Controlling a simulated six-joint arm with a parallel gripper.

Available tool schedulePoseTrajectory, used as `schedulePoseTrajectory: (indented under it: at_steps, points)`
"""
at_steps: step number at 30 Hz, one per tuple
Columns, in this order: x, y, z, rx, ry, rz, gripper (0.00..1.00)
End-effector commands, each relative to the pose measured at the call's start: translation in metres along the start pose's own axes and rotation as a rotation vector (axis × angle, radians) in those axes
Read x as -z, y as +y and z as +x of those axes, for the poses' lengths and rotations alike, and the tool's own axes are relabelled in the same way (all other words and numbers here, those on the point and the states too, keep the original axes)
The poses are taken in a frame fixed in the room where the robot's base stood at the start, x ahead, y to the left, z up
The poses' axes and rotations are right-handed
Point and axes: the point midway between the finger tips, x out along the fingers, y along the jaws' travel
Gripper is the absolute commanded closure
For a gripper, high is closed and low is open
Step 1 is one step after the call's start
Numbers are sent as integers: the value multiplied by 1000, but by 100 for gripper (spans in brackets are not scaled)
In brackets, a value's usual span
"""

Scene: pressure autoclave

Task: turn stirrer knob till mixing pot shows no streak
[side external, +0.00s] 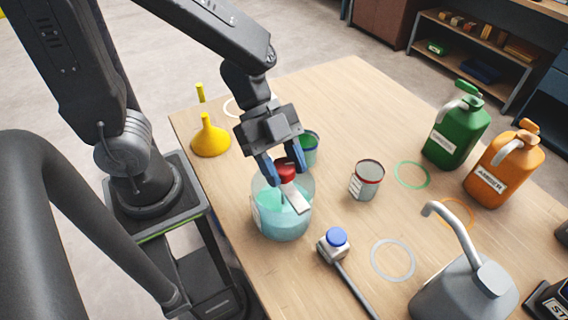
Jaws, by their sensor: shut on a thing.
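The mixing pot (281,221) is a clear round vessel at the left-centre of the table, with teal liquid inside. The liquid looks uneven, with a brighter teal patch near its top; I cannot tell whether that is a streak. The red stirrer knob (286,170) sits above the pot. The fingers hide part of the knob and the pot's rim. A pale flat piece beside the knob lies over the pot's opening.
A yellow funnel (210,137), a green can (309,150) and a grey can (367,180) stand close by. A blue-capped tool (337,238) lies in front. Green (457,130), orange (504,165) and grey jugs (464,294) stand at right. Coloured rings mark the tabletop.

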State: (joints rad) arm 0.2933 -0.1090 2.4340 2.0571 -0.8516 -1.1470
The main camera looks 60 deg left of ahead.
Motion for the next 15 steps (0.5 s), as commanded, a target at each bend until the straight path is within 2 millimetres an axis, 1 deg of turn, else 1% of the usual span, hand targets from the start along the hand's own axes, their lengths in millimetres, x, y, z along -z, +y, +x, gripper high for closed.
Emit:
schedulePoseTrajectory:
  at_steps: [8, 15]
  points:
    - [0, 0, 0, -108, 1, 105, 81]
    - [0, 0, 0, -262, 1, 259, 81]
